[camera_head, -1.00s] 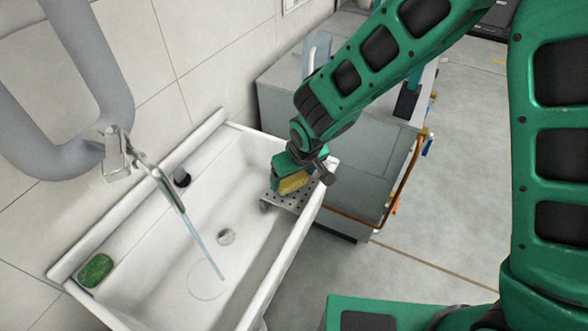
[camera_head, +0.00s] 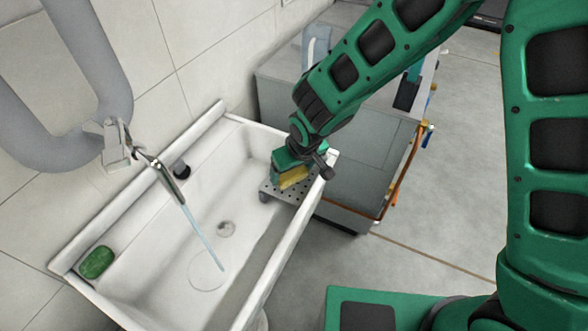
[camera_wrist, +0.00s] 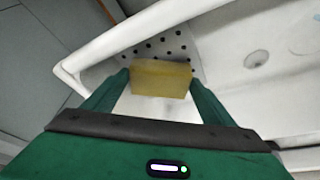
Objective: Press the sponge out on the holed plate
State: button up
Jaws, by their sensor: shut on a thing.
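The yellow sponge (camera_head: 294,177) is between the fingers of my gripper (camera_head: 289,170), at the far right end of the white sink. In the wrist view the sponge (camera_wrist: 161,78) sits between the two green fingertips of my gripper (camera_wrist: 160,88), with a finger at each side. The grey holed plate (camera_head: 284,195) is at the sink's right end, below the sponge. In the wrist view the holed plate (camera_wrist: 150,45) shows just beyond the sponge. I cannot tell whether the sponge touches the plate.
Water runs from the tap (camera_head: 160,170) into the sink (camera_head: 222,189) left of the drain (camera_head: 226,229). A green object (camera_head: 97,262) lies on the sink's left corner. A grey cabinet (camera_head: 355,165) stands right behind the sink. The middle of the basin is free apart from the water.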

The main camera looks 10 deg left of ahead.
jog(key=shift+f, duration=1.1)
dwell(1.6)
jog(key=shift+r, duration=3.5)
